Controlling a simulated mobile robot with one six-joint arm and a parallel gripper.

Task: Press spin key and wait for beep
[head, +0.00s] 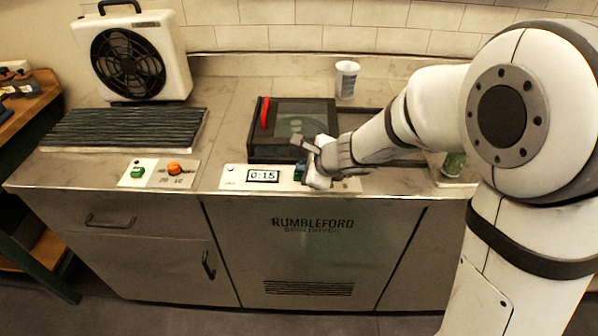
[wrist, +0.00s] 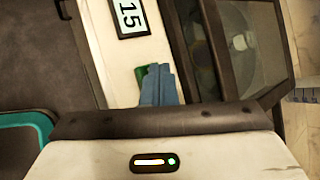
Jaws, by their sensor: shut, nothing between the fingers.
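The spin machine has a pale control panel (head: 234,178) with a display (head: 263,176) that reads 0:15. The display shows partly in the wrist view (wrist: 130,15), as 15. A green key (wrist: 140,76) on the panel is mostly hidden behind my gripper's blue-grey fingers. My gripper (wrist: 158,82) is shut and empty, its tips over or at the green key. I cannot tell whether they touch or press it. In the head view, my gripper (head: 300,173) is low over the panel, right of the display. The dark glass lid (head: 293,118) with a red handle (head: 265,112) is closed.
A second panel with a green button (head: 138,172) and an orange knob (head: 174,168) is to the left. A box fan (head: 127,62) stands behind a dark ribbed mat (head: 124,131). A green cup (head: 454,164) is beside my arm.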

